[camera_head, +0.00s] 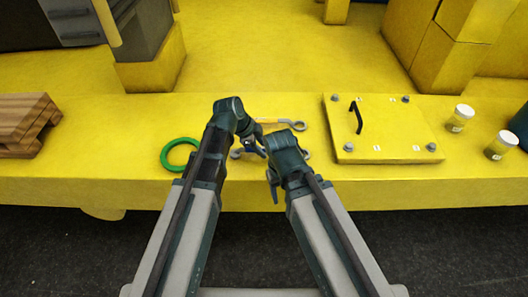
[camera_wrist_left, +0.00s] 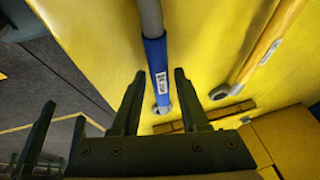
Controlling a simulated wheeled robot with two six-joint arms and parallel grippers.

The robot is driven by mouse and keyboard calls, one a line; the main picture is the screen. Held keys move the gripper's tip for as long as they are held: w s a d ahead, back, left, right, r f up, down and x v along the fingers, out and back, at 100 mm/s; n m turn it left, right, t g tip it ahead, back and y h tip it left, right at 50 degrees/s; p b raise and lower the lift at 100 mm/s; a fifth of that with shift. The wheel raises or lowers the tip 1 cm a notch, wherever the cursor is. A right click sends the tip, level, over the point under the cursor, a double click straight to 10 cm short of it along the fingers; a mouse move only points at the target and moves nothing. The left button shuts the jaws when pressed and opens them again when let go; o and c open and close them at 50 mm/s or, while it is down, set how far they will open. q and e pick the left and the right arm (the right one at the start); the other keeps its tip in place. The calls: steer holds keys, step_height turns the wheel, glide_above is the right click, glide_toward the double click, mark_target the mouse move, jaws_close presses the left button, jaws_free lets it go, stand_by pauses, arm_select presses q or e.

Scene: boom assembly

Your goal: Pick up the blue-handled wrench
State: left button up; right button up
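The blue-handled wrench shows best in the left wrist view, with its blue handle (camera_wrist_left: 157,68) bearing a white label and its grey shaft running up to the top edge. My left gripper (camera_wrist_left: 159,75) is open, with one finger on each side of the handle and gaps visible; I cannot tell how high it is above the surface. In the head view the left gripper (camera_head: 250,146) hides most of this wrench. My right gripper (camera_head: 272,182) is close beside it, near the table's front edge. Its two dark fingers appear apart at the left of the wrist view.
A yellow-handled wrench (camera_head: 282,123) lies just behind. A green ring (camera_head: 168,160) is left of my left gripper. A yellow panel (camera_head: 385,140) with bolts and a black handle, and two jars (camera_head: 460,117) (camera_head: 501,145), stand right. A wooden pallet (camera_head: 22,122) is far left.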

arm_select(q)
jaws_close()
stand_by(1.1)
